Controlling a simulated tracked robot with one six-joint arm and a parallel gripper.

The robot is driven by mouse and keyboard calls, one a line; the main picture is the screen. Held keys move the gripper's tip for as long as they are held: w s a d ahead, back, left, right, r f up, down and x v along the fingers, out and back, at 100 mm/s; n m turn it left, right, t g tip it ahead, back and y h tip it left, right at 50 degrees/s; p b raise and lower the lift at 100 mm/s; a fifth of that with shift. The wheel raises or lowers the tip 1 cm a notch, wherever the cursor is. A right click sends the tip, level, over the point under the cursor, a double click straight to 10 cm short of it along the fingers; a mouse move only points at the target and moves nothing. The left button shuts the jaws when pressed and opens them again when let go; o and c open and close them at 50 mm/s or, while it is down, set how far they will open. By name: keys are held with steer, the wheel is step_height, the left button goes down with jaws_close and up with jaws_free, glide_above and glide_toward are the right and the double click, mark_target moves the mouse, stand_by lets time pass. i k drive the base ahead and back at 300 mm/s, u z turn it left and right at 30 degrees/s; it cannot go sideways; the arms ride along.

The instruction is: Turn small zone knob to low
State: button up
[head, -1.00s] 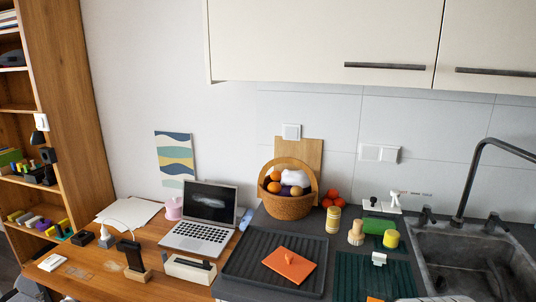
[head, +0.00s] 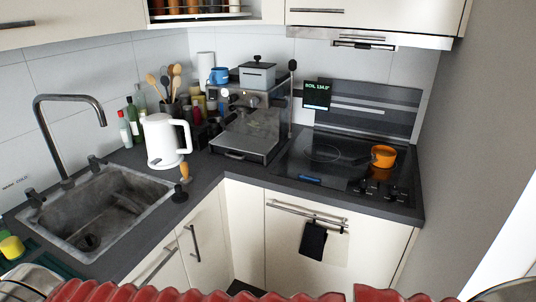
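The black cooktop (head: 318,170) is set into the counter at the right, below the hood. Several small dark knobs sit at its front right corner, among them one knob (head: 363,185) at the left of the group and another (head: 391,192) at the right. They are too small to read their settings or to tell which is the small zone knob. An orange pot (head: 383,156) stands just behind the knobs, at the right of the cooktop. My gripper is not in view.
A dark screen with green text (head: 317,95) stands behind the cooktop. The coffee machine (head: 249,125), white kettle (head: 166,142) and sink (head: 100,212) lie to the left. Towels (head: 313,241) hang on a rail below the cooktop. The wall (head: 468,120) closes off the right side.

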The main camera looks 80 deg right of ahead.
mark_target(394, 190)
steer(key=z, duration=3.85)
steer(key=i, duration=0.15)
steer(key=u, duration=0.35)
